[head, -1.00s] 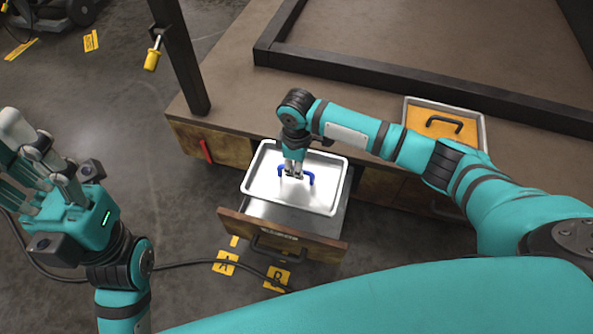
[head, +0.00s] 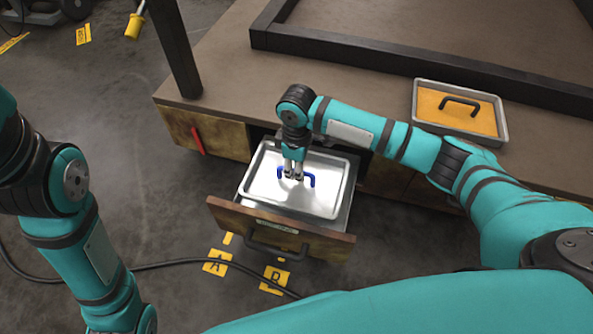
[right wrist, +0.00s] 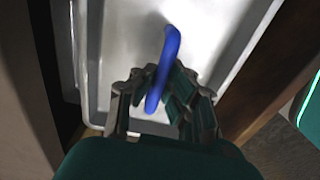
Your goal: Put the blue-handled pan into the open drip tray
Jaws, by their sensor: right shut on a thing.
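The blue-handled pan (head: 262,192) is a shallow silver rectangle with a blue handle (head: 310,180). It lies level inside the outline of the open drip tray (head: 228,219), a pulled-out drawer with a wooden front. Whether its underside touches the tray floor is hidden. My right gripper (head: 292,177) is shut on the blue handle above the pan. The right wrist view shows the fingers (right wrist: 160,103) around the handle (right wrist: 165,65), with the pan (right wrist: 120,50) beneath. My left arm shows at the left edge, but its gripper is out of view.
A pan with an orange inside and black handle (head: 425,115) stands on the brown bench top (head: 225,75). A black post (head: 178,50) rises at the bench's left end. A red handle (head: 197,140) marks a closed front. A cable (head: 165,264) crosses the floor.

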